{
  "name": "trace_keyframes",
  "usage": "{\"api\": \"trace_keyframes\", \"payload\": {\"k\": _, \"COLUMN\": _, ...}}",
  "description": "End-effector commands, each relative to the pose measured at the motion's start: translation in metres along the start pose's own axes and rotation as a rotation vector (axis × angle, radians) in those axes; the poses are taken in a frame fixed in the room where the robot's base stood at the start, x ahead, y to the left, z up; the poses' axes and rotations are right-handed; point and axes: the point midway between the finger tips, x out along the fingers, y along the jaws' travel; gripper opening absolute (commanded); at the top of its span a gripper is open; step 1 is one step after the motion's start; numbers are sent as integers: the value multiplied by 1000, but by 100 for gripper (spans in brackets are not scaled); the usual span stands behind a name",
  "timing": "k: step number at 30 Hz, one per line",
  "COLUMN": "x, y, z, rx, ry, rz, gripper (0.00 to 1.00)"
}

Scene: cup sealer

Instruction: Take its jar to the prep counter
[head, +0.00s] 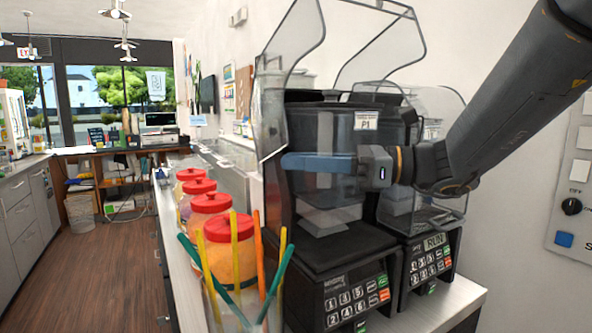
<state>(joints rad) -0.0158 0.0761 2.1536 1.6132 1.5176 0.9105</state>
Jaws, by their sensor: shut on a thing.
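The left blender (331,262) stands on the counter, its clear hood (291,42) swung up. A smoky see-through jar (318,196) stands in it, with a P1 label (366,119) near its top. My gripper (290,161) reaches in from the right, its blue fingers lying level across the jar's upper part. It is shut on the jar; the exact grip point is hard to make out. The jar looks upright, and I cannot tell whether it is clear of its base.
A right blender (428,262) shows RUN, close beside the left one. Several red-lidded containers (211,202) line the counter. Colored straws (236,262) stand in front of the left blender. The wooden floor (96,262) to the left is clear.

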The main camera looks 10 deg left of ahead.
Motion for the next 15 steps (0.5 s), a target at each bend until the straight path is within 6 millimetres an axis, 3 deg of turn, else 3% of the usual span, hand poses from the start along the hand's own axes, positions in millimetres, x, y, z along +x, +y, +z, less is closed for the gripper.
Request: {"api": "trace_keyframes", "payload": {"k": 15, "x": -70, "y": 81, "z": -1, "rx": -8, "ry": 0, "rz": -5, "gripper": 0}}
